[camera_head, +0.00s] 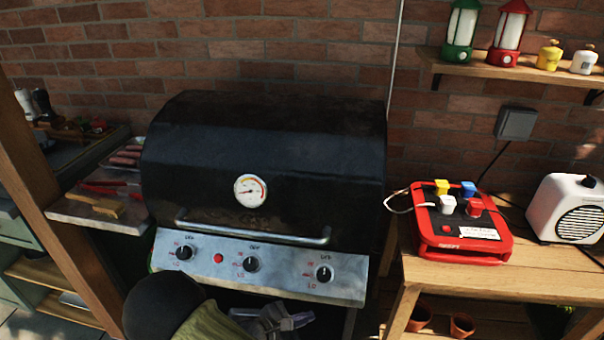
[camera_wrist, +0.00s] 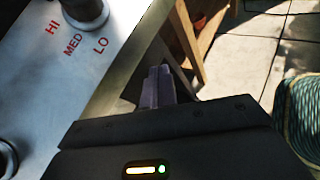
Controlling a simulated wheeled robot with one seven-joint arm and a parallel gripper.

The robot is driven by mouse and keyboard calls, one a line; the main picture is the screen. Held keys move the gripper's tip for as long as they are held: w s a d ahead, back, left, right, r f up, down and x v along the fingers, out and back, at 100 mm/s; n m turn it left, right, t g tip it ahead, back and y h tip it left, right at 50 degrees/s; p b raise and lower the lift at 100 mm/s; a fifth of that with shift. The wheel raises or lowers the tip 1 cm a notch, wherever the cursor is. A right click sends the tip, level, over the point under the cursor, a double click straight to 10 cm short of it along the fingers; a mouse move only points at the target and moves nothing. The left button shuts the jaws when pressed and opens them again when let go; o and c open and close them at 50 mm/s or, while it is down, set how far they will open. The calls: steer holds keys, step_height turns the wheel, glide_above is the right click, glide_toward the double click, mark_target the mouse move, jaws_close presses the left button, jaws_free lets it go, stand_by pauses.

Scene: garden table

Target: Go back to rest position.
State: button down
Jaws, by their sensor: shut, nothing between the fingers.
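My gripper (camera_head: 290,322) is low in front of the grill, at the bottom of the head view, just below the control panel. In the wrist view its fingers (camera_wrist: 157,82) are together and hold nothing. The black grill (camera_head: 265,145) has its lid down, with a round thermometer and a metal handle on the front. Its silver control panel (camera_head: 215,272) has several black knobs and a red button. In the wrist view the panel (camera_wrist: 35,85) is at the left, close beside the gripper, with a knob (camera_wrist: 85,12) near HI, MED and LO markings.
Lanterns (camera_head: 461,30) stand on a wall shelf. A side shelf (camera_head: 100,217) with utensils is at the left. Paved floor (camera_wrist: 255,60) shows in the wrist view.

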steer(key=s+d+r+m+g+y, duration=0.3)
steer(key=s+d+r+m+y, duration=0.15)
steer(key=d+r+m, duration=0.5)
steer(key=s+d+r+m+g+y, duration=0.2)
steer(key=s+d+r+m+y, duration=0.35)
steer(key=m, duration=0.65)
step_height(320, 180, up, 16)
steer(key=w+p, duration=0.1)
steer(key=p, duration=1.3)
steer(key=shift+w+r+y, duration=0.15)
steer(key=shift+w+y, duration=0.2)
steer(key=shift+y, duration=0.05)
steer(key=shift+a, duration=0.1)
